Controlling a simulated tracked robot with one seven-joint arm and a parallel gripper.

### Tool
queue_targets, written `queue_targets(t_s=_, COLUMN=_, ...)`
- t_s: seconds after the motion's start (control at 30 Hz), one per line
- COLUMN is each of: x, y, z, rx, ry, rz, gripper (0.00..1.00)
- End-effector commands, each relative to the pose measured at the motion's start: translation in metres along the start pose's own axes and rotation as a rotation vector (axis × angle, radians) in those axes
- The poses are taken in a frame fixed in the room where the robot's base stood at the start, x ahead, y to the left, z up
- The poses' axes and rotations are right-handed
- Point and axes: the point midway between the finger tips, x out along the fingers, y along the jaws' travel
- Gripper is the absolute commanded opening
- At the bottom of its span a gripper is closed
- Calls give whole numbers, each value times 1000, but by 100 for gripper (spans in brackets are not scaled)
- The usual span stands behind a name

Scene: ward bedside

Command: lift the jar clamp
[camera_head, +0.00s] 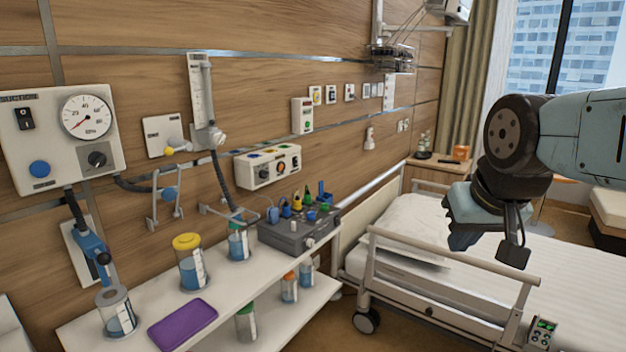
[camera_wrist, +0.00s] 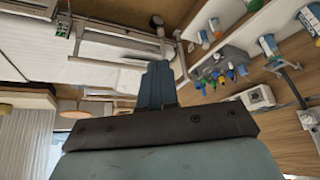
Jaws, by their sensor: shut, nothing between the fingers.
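A metal bracket with a blue knob (camera_head: 168,194), which looks like the jar clamp, hangs on the wall rail above the shelf. A second similar bracket (camera_head: 225,212) is partly seen to its right, behind a hose; I cannot tell for certain which one is meant. My gripper (camera_head: 462,240) is at the right, above the bed and far from both brackets. In the wrist view my gripper (camera_wrist: 157,70) shows its blue fingers together, with nothing held.
A white shelf (camera_head: 75,335) below the rail holds several jars, including a yellow-lidded one (camera_head: 192,262), a purple tray (camera_head: 183,324) and a grey box (camera_head: 300,237). A gauge panel (camera_head: 60,135) is on the wall. The bed rail (camera_head: 455,255) stands below my arm.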

Motion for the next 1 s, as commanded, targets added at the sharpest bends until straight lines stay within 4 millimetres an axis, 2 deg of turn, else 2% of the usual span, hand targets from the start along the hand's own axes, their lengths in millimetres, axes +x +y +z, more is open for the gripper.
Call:
queue_targets(t_s=0.1, x=-1, y=8, z=8, rx=-27, ry=-10, rz=3, gripper=0)
queue_targets(t_s=0.27, x=0, y=7, z=6, rx=-28, ry=-7, rz=5, gripper=0)
queue_targets(t_s=0.37, x=6, y=0, z=-9, rx=-8, ry=20, rz=12, gripper=0)
queue_targets(t_s=0.47, x=17, y=-16, z=-36, rx=31, ry=78, rz=16, gripper=0)
queue_targets(t_s=0.57, x=31, y=-42, z=-69, rx=81, ry=155, rz=-1, gripper=0)
queue_targets(t_s=0.7, x=52, y=-87, z=-112, rx=155, ry=257, rz=-70, gripper=0)
queue_targets(t_s=0.87, x=74, y=-149, z=-149, rx=241, ry=344, rz=-206, gripper=0)
queue_targets(t_s=1.0, x=90, y=-210, z=-171, rx=326, ry=383, rz=-367, gripper=0)
